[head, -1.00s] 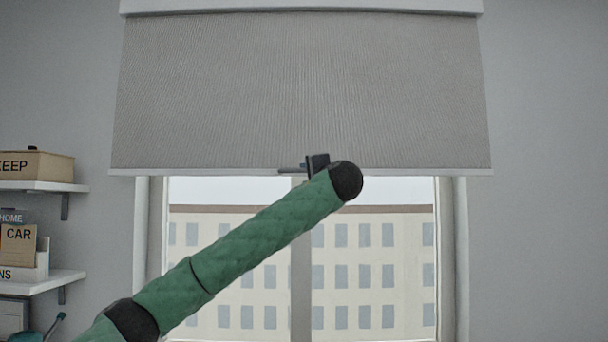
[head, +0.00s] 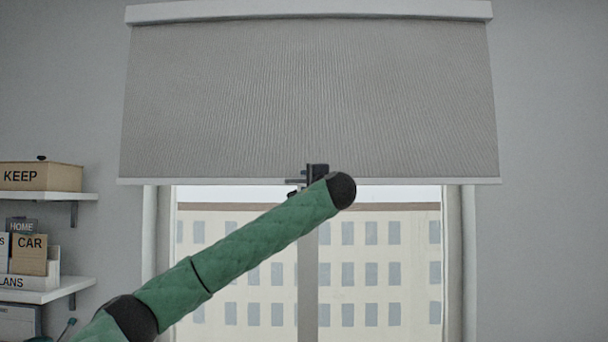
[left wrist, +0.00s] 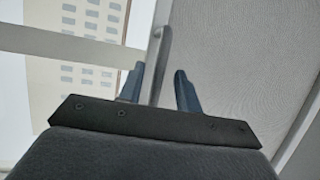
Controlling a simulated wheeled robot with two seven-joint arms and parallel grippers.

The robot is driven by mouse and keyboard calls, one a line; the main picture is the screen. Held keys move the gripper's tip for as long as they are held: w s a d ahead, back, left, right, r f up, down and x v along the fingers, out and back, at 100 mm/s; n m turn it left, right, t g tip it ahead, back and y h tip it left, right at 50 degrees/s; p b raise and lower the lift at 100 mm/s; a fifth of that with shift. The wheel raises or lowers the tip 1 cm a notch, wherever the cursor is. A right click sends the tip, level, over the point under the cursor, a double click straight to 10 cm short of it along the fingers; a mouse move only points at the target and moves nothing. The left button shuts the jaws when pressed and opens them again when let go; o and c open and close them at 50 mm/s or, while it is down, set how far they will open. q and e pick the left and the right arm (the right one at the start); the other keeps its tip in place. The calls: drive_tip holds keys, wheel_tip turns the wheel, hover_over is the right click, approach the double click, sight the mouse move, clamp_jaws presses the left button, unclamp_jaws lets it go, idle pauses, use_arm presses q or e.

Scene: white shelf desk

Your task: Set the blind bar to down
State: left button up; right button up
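The grey roller blind (head: 310,100) hangs partly down over the window, with a thin pale blind bar (head: 420,181) along its bottom edge. My left gripper (head: 295,188) is at the middle of the bar, one finger at bar height and one a little below. In the left wrist view the two blue-grey fingers of my left gripper (left wrist: 160,88) stand apart, with the blind bar (left wrist: 161,55) running between them and a gap beside it. Part of the gripper is hidden behind my green arm in the head view. My right gripper is in neither view.
The window (head: 385,270) below the bar shows a pale building, with a grey central mullion (head: 308,275). Wall shelves (head: 60,196) at the left hold a KEEP box (head: 45,178) and several labelled items. The wall to the right is bare.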

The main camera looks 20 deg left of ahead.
use_arm(q)
drive_tip(key=shift+p+x, duration=0.45)
drive_tip(key=shift+x, duration=0.65)
drive_tip(key=shift+f, duration=0.1)
clamp_jaws()
